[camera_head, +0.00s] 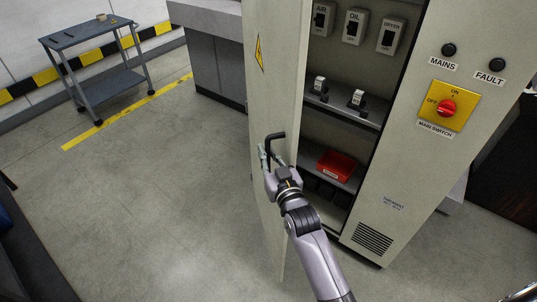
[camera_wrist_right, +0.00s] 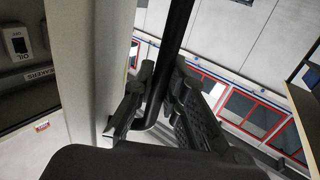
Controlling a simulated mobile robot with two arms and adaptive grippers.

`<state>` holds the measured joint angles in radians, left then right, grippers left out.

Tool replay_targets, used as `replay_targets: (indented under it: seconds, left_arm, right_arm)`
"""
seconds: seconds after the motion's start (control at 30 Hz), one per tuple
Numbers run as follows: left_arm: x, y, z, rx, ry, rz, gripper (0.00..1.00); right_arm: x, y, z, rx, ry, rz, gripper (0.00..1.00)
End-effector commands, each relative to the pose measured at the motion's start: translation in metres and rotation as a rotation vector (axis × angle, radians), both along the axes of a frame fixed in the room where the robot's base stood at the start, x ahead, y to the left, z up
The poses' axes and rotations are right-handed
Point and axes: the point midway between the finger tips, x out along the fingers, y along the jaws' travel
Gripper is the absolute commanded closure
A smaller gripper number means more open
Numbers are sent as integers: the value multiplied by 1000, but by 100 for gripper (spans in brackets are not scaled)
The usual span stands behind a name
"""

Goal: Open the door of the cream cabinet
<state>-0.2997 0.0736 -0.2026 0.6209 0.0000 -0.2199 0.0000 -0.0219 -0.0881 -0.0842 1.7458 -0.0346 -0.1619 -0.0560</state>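The cream cabinet (camera_head: 398,195) stands at the right in the head view. Its door (camera_head: 272,95) stands swung open at the left of the opening, with the inside shelves showing. A black bar handle (camera_head: 276,137) sits on the door; in the wrist view the handle (camera_wrist_right: 178,35) runs between my fingers. My right gripper (camera_head: 268,160) is at the handle, its fingers close in on both sides of the bar, and it also shows in the right wrist view (camera_wrist_right: 162,95). The door edge (camera_wrist_right: 85,65) is just left of the fingers there. My left gripper is out of view.
Inside the cabinet are a red bin (camera_head: 337,165) and shelves with small labelled parts. A red main switch (camera_head: 446,107) is on the front. A grey cart (camera_head: 108,78) stands far left, a grey counter (camera_head: 214,60) behind the door. The floor (camera_head: 160,190) left of the door is clear.

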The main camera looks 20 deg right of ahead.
Motion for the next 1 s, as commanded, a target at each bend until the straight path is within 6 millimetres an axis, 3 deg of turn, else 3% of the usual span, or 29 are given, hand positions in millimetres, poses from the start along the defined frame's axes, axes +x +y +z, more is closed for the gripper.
replay_targets:
  seconds: [0.3,0.67,0.77,1.0]
  left_arm:
    - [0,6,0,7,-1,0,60]
    - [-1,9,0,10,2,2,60]
    - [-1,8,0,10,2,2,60]
    - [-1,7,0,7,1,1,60]
  right_arm:
    - [0,-1,1,0,-3,-1,67]
    - [-4,-1,0,0,-1,-1,67]
    - [-16,-2,0,0,0,-1,67]
    - [-66,-6,-1,0,1,-1,67]
